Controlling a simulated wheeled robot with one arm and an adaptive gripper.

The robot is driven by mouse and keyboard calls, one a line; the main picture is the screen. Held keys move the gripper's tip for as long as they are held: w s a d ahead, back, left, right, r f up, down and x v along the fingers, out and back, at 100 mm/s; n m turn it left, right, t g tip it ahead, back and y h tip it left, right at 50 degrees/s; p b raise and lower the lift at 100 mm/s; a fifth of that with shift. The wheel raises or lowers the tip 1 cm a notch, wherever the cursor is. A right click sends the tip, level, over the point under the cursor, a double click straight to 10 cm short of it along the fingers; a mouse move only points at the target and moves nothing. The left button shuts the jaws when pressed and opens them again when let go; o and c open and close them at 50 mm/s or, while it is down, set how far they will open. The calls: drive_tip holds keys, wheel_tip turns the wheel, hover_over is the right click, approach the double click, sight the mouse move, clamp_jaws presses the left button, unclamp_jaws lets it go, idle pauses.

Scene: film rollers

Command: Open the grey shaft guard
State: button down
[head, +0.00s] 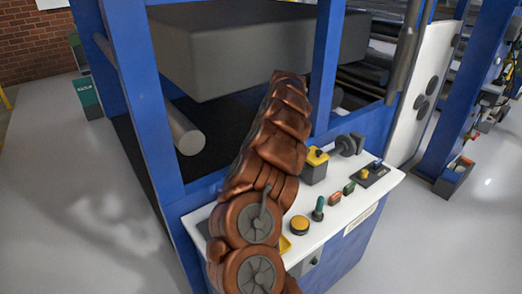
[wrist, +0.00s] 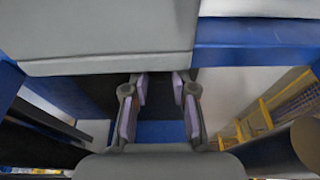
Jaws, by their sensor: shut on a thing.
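The grey shaft guard (head: 235,45) is a large, dark grey box-like cover in the blue machine frame, at the top middle of the head view. In the wrist view its pale grey face (wrist: 105,35) fills the upper left and middle, with its lower edge running across the picture. My gripper (wrist: 159,82) has its two fingers reaching up to that lower edge, and the tips pass out of sight there. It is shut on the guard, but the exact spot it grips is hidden. In the head view my copper-coloured arm covers part of the guard and hides the gripper.
The blue frame posts (head: 137,100) stand close on both sides of the guard. A grey roller (head: 186,133) lies below it at left. A white control panel (head: 335,205) with buttons and levers sits in front, beside my arm. The floor at left is clear.

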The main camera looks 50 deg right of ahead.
drive_tip(key=shift+w+d+r, duration=0.1)
drive_tip(key=shift+w, duration=0.05)
drive_tip(key=c, duration=1)
unclamp_jaws()
drive_tip(key=v, duration=1.2)
